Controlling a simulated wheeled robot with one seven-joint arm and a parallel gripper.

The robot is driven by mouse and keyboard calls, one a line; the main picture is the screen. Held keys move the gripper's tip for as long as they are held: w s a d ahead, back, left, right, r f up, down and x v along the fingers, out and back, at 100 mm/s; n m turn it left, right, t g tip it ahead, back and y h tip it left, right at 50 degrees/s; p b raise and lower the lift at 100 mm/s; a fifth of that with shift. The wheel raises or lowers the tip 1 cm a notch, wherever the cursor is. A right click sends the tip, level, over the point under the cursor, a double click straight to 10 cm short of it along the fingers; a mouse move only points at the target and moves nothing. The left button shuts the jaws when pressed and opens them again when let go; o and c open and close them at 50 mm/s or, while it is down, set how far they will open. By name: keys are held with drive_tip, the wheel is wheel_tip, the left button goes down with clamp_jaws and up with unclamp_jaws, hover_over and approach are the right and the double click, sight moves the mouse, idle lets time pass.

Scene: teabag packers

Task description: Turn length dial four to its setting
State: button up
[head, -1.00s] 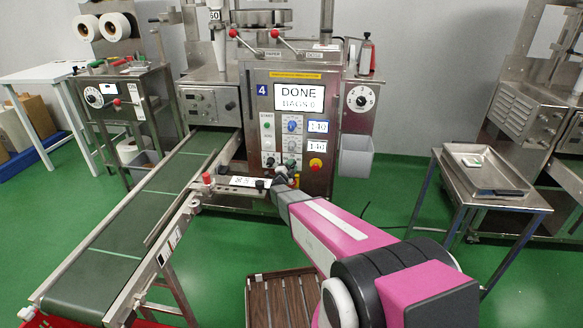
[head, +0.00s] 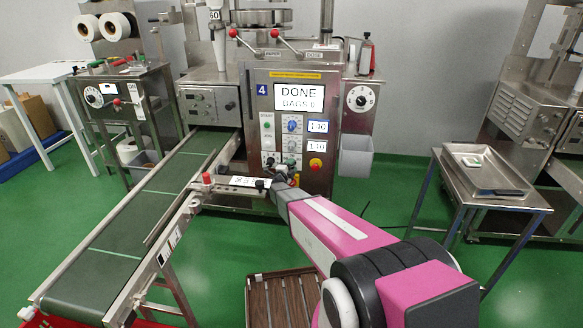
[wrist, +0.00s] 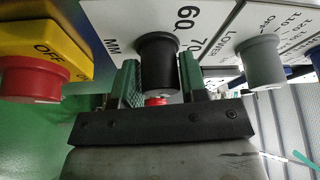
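The number 4 machine (head: 263,90) stands ahead, its screen (head: 298,97) reading DONE and BAGS 0. In the wrist view a black knob (wrist: 157,52) sits on a white plate marked 60, 70 and MM, which fits the length dial. My gripper (wrist: 162,82) has its two green-padded fingers on either side of this knob, close against it with no clear gap. A small red part shows between the fingers below the knob. In the head view my gripper (head: 281,180) is low on the machine's front and hides the dial. The dial's pointer cannot be made out.
A grey knob (wrist: 262,60) lies right of the dial and a red button (wrist: 35,78) on yellow lies left. A white plate with dark figures (head: 243,181) is left of my gripper. The conveyor (head: 130,222) runs lower left; a steel side table (head: 490,192) stands right.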

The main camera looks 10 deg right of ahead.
drive_tip(key=shift+o, duration=1.1)
drive_tip(key=v, duration=1)
drive_tip(key=shift+s+a, duration=0.25)
drive_tip(key=shift+s, duration=0.1)
